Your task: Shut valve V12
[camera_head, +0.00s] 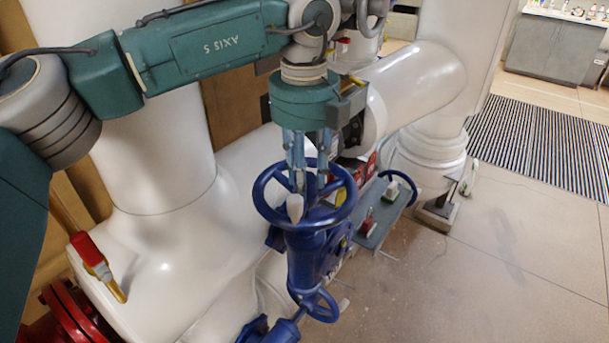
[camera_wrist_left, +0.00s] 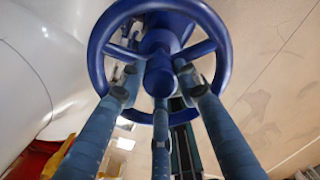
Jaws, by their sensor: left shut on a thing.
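A blue valve with a round spoked handwheel (camera_head: 262,200) stands in front of white pipes in the head view. Its blue body (camera_head: 305,258) is below the wheel. No V12 label is readable. My left gripper (camera_head: 309,186) comes down from above with its fingers inside the wheel's rim. In the left wrist view the handwheel (camera_wrist_left: 97,52) fills the upper middle. There my left gripper's fingers (camera_wrist_left: 160,84) reach in among the spokes around the hub and are shut on the wheel. The exact contact points are partly hidden. My right gripper is in neither view.
Large white pipes (camera_head: 150,225) stand left of and behind the valve. A red-handled lever (camera_head: 88,248) is at left. Floor at right is mostly clear.

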